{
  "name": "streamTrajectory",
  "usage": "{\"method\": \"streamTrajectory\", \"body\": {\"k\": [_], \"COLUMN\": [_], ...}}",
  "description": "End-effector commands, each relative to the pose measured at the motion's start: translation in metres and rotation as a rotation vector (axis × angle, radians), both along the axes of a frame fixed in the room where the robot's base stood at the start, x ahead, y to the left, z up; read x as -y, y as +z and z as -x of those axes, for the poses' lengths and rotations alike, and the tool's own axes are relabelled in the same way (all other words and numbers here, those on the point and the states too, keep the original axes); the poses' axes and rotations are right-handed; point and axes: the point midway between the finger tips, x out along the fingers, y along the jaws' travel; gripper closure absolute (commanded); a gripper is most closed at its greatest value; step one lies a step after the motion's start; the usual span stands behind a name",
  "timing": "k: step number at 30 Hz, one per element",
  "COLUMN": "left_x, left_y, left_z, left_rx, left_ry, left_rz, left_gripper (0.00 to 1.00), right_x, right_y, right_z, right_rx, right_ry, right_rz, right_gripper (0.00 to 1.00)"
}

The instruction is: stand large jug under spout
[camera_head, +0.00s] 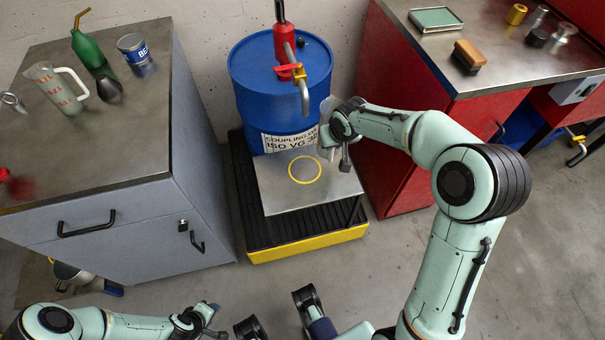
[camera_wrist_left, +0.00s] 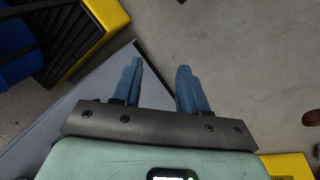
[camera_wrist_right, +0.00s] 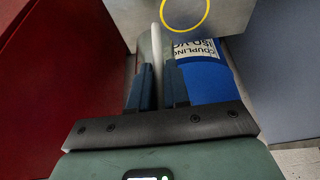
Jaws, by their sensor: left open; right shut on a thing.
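A pale, see-through jug (camera_head: 326,112) is beside the right of the blue drum, mostly hidden by my right gripper (camera_head: 328,148). My right gripper is shut on this jug; its upright handle (camera_wrist_right: 157,50) shows between the fingers in the right wrist view. The spout (camera_head: 304,98) hangs from the drum's pump, over the front of the drum. Below it, the steel stand (camera_head: 275,195) has an empty yellow ring (camera_head: 305,170), left of and below the held jug. My left gripper (camera_head: 213,312) is open and empty over the floor; its fingers also show in the left wrist view (camera_wrist_left: 158,85).
Another jug (camera_head: 56,90), with red markings, stands on the left bench (camera_head: 110,150) near a green oil can (camera_head: 88,50) and a tin (camera_head: 136,55). The drum (camera_head: 255,85) stands behind the stand on a yellow-edged tray (camera_head: 305,245). A red cabinet (camera_head: 405,150) borders the right side.

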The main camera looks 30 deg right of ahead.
Motion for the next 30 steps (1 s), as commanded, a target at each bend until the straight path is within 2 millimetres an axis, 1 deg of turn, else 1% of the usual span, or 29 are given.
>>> {"method": "streamTrajectory", "body": {"k": [1,4,5,6,10,12,15,18,20,21,23,27,30], "left_x": [-0.002,-0.006,-0.008,-0.010,-0.017,-0.001,0.011,0.018,0.020,0.019,0.018,0.012,0.010], "left_y": [-0.020,-0.040,-0.044,-0.047,-0.060,-0.052,-0.050,-0.050,-0.051,-0.052,-0.056,-0.064,-0.066], "left_z": [-0.003,-0.009,-0.007,-0.002,0.009,0.020,0.028,0.033,0.032,0.031,0.027,0.018,0.013], "left_rx": [0.006,0.019,0.015,0.006,-0.012,-0.003,0.010,0.019,0.026,0.031,0.041,0.064,0.076], "left_ry": [0.000,-0.005,-0.009,-0.014,-0.034,-0.075,-0.107,-0.125,-0.129,-0.128,-0.125,-0.113,-0.108], "left_rz": [-0.008,-0.024,-0.029,-0.037,-0.061,-0.042,-0.024,-0.012,-0.010,-0.012,-0.017,-0.032,-0.039], "left_gripper": [0.57,0.57,0.57,0.57,0.57,0.57,0.57,0.57,0.57,0.57,0.57,0.57,0.57], "right_x": [-0.003,-0.008,-0.015,-0.027,-0.054,-0.058,-0.065,-0.069,-0.070,-0.070,-0.071,-0.071,-0.071], "right_y": [-0.016,-0.028,-0.031,-0.033,-0.044,-0.019,-0.002,0.007,0.005,0.001,-0.008,-0.034,-0.043], "right_z": [-0.005,-0.013,-0.015,-0.016,-0.021,-0.025,-0.028,-0.029,-0.029,-0.029,-0.029,-0.029,-0.029], "right_rx": [0.001,0.001,-0.001,-0.002,0.000,0.006,0.004,0.003,0.000,-0.001,-0.002,-0.003,-0.002], "right_ry": [-0.012,-0.043,-0.046,-0.051,-0.076,-0.117,-0.154,-0.176,-0.183,-0.185,-0.185,-0.183,-0.184], "right_rz": [0.002,0.001,0.000,0.000,0.001,0.002,0.001,0.001,0.002,0.002,0.002,0.002,0.001], "right_gripper": [1.00,1.00,1.00,1.00,1.00,1.00,1.00,1.00,1.00,1.00,1.00,1.00,1.00]}}
